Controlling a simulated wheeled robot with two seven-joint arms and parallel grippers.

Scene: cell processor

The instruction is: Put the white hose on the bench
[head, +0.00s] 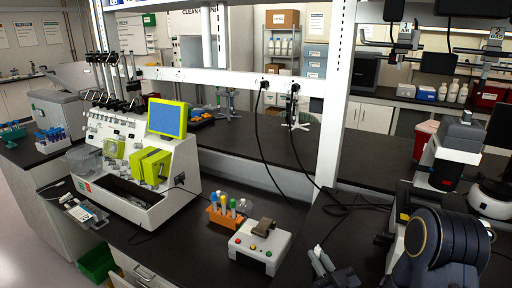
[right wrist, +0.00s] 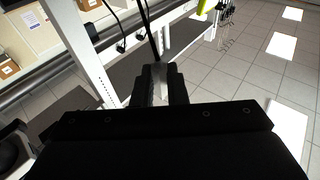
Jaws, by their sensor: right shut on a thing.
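My right gripper (head: 324,264) is low in the head view, right of the white button box, over the dark bench (head: 225,178). In the right wrist view my right gripper (right wrist: 160,72) has its black jaws closed on a narrow pale grey piece (right wrist: 160,90), which looks like part of the white hose. Most of this piece is hidden by the jaws, and its full length cannot be made out. No other white hose shows clearly. My left gripper is not in view.
The white cell processor (head: 172,200) with a blue screen (head: 166,117) stands at left. An orange tube rack (head: 222,217) and the white button box (head: 258,252) sit on the front bench. Black cables (head: 290,165) hang from the white rail. A microscope (head: 452,150) stands at right.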

